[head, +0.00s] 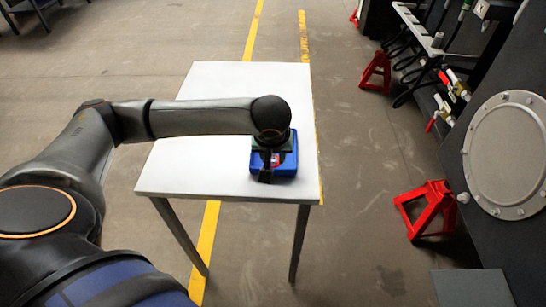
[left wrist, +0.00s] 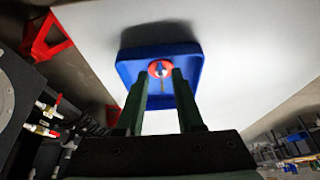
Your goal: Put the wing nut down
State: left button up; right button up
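A blue tray (head: 287,168) sits near the right side of the white table; it also shows in the left wrist view (left wrist: 190,80). A small red-orange round piece with a pale and blue centre, apparently the wing nut (left wrist: 154,68), shows against the tray floor. My left gripper (head: 268,172) points down over the tray. In the left wrist view its two dark fingers (left wrist: 162,76) stand apart, one on each side of the red piece. I see no clear contact between them and it. The gripper hides part of the tray in the head view. My right gripper is not in view.
The white table (head: 222,85) is otherwise bare, with free room left of and behind the tray. Red stands (head: 427,207) and a dark machine with a round plate (head: 508,155) and hoses are on the right, across a floor gap.

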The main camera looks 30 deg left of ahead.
pick_arm(q)
jog(key=p+v, duration=0.2)
jog(key=v, duration=0.8)
jog(key=d+f+m+t+h, duration=0.3)
jog(key=d+f+m+h, duration=0.4)
jog(key=d+f, duration=0.85)
jog(key=s+a+f+m+t+y, duration=0.1)
jog(key=s+a+f, duration=0.3)
jog(key=s+f, duration=0.5)
jog(key=shift+s+f+m+t, duration=0.4)
jog(key=shift+s+t, duration=0.2)
jog(key=shift+s, duration=0.65)
